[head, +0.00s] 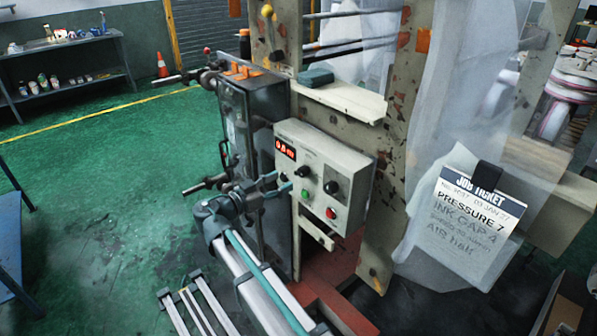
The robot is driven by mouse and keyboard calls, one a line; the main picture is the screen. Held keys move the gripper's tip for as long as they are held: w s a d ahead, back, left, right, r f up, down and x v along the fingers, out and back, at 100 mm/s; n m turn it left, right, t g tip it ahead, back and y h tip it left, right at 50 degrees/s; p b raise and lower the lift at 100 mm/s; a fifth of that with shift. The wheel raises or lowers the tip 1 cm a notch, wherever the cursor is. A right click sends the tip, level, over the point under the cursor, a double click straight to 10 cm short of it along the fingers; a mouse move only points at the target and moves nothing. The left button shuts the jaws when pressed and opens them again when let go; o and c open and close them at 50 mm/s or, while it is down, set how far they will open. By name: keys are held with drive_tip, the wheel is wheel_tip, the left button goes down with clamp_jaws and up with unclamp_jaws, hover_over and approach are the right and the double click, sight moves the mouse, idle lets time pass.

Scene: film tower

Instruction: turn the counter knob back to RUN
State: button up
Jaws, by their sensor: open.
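The beige control box (346,166) on the press frame carries a red lit display (285,149), whose digits I cannot read surely. My gripper (285,183) is open and empty, in front of the box's lower left face, left of the knobs. Whether it touches the panel is unclear.
A green button (305,194) and a red button (331,212) sit low on the panel. A dark cabinet (250,110) with protruding rods stands left of the box. A job ticket (470,215) hangs at right. Green floor (110,190) is open at left.

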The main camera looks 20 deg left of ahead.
sight(300, 172)
drive_tip(key=p+x, duration=0.1)
drive_tip(key=x, duration=0.6)
drive_tip(key=shift+w+d+p, duration=0.1)
drive_tip(key=shift+w+p, duration=0.15)
drive_tip(key=shift+p, duration=0.1)
clamp_jaws()
